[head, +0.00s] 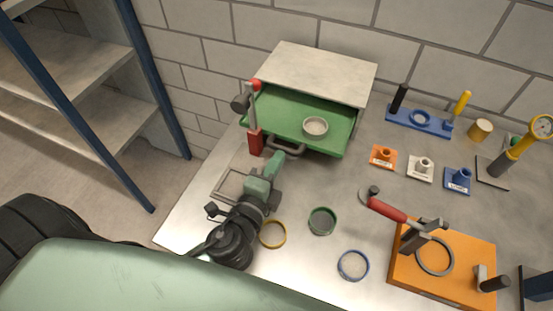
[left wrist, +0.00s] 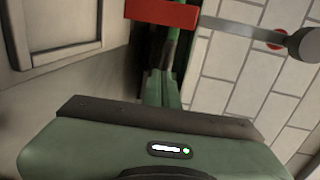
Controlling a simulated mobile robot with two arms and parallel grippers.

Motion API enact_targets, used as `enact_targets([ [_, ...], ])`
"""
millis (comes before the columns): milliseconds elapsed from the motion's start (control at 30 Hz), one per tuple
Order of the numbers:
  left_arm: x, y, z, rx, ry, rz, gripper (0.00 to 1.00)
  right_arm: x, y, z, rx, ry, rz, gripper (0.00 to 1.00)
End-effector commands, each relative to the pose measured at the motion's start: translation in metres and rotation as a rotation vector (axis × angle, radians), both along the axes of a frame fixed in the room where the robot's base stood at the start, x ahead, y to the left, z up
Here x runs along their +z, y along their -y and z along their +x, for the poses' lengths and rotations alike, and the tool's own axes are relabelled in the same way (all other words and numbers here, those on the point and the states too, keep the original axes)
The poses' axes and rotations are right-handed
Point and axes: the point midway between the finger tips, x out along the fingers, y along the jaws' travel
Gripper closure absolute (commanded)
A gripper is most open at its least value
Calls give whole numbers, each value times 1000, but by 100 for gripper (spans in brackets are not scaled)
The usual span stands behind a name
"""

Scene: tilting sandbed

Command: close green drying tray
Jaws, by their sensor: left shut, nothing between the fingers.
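The green drying tray (head: 275,112) is pulled out of the front of a pale grey box (head: 318,70) at the back of the bench. A small round pale dish (head: 315,126) sits in it. The tray has a grey handle (head: 287,147) on its front. My left gripper (head: 277,160) is shut and empty, its fingertips close in front of the handle; I cannot tell whether they touch it. In the left wrist view its fingers (left wrist: 162,88) point toward a red block (left wrist: 160,12). My right gripper is not in view.
A red block with an upright grey post (head: 255,141) stands at the tray's left front corner. Green, yellow and blue rings lie in front. An orange fixture (head: 455,281) with a red-handled clamp is at right. Shelving (head: 90,60) stands left.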

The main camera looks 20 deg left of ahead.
Motion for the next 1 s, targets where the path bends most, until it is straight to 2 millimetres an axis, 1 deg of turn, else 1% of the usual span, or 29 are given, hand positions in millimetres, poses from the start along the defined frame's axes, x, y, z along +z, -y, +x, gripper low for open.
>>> enact_targets([
  [133,1,0,3,0,1,1,100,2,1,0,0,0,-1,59],
  [233,3,0,18,2,4,2,100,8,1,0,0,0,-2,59],
  [367,5,0,54,2,6,1,100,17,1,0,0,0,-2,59],
  [400,5,0,66,3,6,1,100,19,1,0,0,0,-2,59],
  [500,4,0,94,1,6,0,100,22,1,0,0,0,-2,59],
  [633,2,0,121,0,4,0,100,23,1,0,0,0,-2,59],
  [700,1,0,130,0,3,0,100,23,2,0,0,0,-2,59],
  [800,1,0,137,0,2,-1,100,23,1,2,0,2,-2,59],
  [1000,2,-1,139,0,4,0,100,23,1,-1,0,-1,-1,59],
])
